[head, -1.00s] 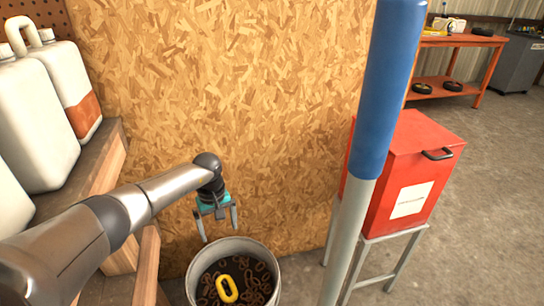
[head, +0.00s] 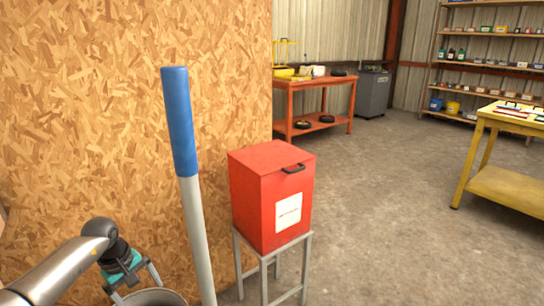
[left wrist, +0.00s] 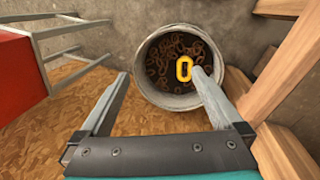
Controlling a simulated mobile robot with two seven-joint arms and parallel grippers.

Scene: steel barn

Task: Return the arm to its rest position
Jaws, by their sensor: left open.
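My left gripper (head: 138,286) is at the lower left of the head view, on an arm that comes in from the left. It is open, with nothing between its fingers. It hangs over a grey bucket (head: 152,297), whose rim just shows at the bottom edge. In the left wrist view the gripper's two fingers (left wrist: 160,98) are spread apart in front of the bucket (left wrist: 143,84). A yellow oval link (left wrist: 184,68) lies in the bucket on several rusty brown chain links (left wrist: 163,62). My right gripper is not in view.
A blue-topped grey pole (head: 181,125) stands close, right of the gripper. Behind it are a chipboard wall (head: 90,100) and a red box (head: 262,205) on a metal stand. An orange bench (head: 300,85) and yellow table (head: 505,185) stand farther off. Open concrete floor lies between.

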